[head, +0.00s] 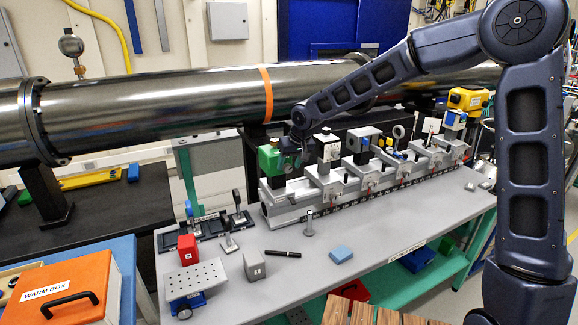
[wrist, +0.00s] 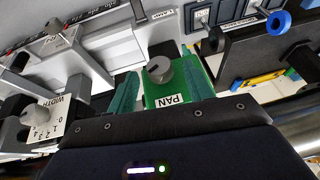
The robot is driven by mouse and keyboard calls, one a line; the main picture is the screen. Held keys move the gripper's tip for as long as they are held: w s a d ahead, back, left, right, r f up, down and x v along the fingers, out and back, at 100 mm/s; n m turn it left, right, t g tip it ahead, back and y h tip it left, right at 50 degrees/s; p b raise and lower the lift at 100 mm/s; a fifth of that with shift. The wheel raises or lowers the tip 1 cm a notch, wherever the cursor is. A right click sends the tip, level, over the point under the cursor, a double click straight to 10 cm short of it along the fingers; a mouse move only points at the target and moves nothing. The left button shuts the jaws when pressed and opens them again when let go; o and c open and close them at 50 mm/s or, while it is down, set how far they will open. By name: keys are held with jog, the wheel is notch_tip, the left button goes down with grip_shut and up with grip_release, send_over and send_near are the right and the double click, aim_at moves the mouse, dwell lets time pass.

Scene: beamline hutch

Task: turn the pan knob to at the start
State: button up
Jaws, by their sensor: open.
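The pan knob (wrist: 158,69) is a grey round knob on a green block labelled PAN (wrist: 170,96) in the wrist view. In the head view the green block (head: 268,160) stands at the left end of the grey rail; the knob there is hard to make out. My gripper (wrist: 157,74) is open, its two teal fingers on either side of the green block and knob. I cannot tell whether either finger touches. In the head view my gripper (head: 294,152) is at the block, partly hidden by my wrist.
A white plate labelled WIDTH with a grey knob (wrist: 36,112) is left in the wrist view. Several carriages stand along the rail (head: 385,195). The steel beam pipe (head: 190,100) runs behind. Red (head: 188,249) and grey (head: 254,265) blocks and a pen (head: 283,254) lie on the table's front.

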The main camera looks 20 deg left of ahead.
jog(key=shift+w+a+f, duration=0.15)
jog(key=shift+a+f, duration=0.05)
jog(key=shift+f, duration=0.4)
jog(key=c, duration=1)
jog(key=shift+o, duration=0.2)
jog(key=shift+a+t+h, duration=0.15)
jog(key=shift+t+h, duration=0.15)
jog(key=shift+s+a+t+h, duration=0.1)
jog(key=shift+s+t+h, duration=0.15)
jog(key=shift+t+h, duration=0.25)
jog(key=shift+s+a+f+n+t+h, duration=0.15)
jog(key=shift+n+t+h, duration=0.2)
jog(key=shift+t+h, duration=0.4)
jog(key=shift+s+a+r+n+t+h, duration=0.1)
jog(key=shift+n+t+h, duration=0.25)
jog(key=shift+t+h, duration=0.35)
jog(key=shift+s+a+f+n+t+h, duration=0.15)
jog(key=shift+n+t+h, duration=0.1)
jog(key=shift+t+h, duration=0.6)
jog(key=shift+f+n+t+h, duration=0.2)
jog(key=shift+t+h, duration=0.3)
jog(key=shift+t, duration=0.6)
